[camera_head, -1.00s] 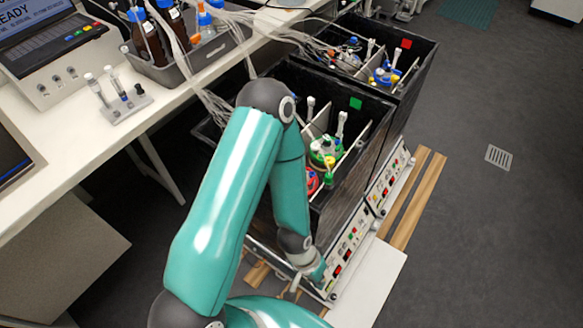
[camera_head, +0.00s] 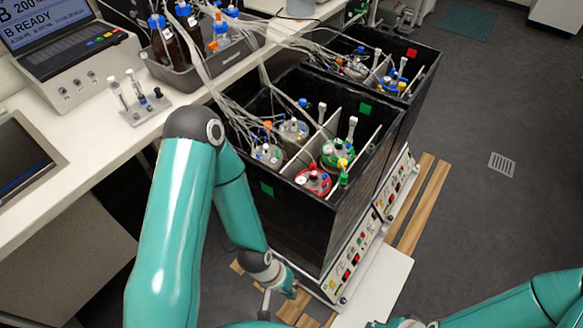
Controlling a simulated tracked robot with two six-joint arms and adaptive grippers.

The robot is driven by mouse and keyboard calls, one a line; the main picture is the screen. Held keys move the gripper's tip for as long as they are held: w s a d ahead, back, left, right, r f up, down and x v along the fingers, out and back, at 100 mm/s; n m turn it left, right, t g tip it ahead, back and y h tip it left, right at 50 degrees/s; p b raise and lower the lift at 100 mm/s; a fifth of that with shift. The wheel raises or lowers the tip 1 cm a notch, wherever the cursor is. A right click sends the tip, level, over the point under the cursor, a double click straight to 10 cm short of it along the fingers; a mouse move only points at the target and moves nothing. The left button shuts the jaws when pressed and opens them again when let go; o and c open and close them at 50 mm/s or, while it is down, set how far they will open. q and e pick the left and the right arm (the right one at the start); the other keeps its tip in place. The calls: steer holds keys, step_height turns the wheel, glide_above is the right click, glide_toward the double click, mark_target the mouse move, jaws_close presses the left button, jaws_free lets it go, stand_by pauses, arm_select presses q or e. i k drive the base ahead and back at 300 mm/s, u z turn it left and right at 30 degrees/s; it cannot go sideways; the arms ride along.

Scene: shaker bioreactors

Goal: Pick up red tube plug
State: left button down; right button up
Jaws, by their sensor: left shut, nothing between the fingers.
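A vessel with a red ring-shaped top (camera_head: 313,181) sits in the front compartment of the nearer black shaker box (camera_head: 335,235). Small caps and plugs crowd its top, and I cannot single out the red tube plug at this size. My left gripper (camera_head: 265,303) is low in front of the box, outside it and well below the vessel tops. It is shut and empty, and only a small part of it shows below the wrist. My right arm (camera_head: 550,296) enters at the lower right; its gripper is not in view.
A vessel with a green top (camera_head: 337,153) stands beside the red one. White dividers and loose tubing (camera_head: 215,85) cross the box. A second black box (camera_head: 425,75) stands behind. The bench (camera_head: 90,165) is at the left; floor at the right is clear.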

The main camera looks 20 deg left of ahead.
mark_target(312, 166)
steer(key=z, duration=1.3)
steer(key=i, duration=0.1)
steer(key=u, duration=2.9)
steer(key=k, duration=0.65)
steer(key=z, duration=0.6)
steer(key=i, duration=0.95)
steer(key=z, duration=0.2)
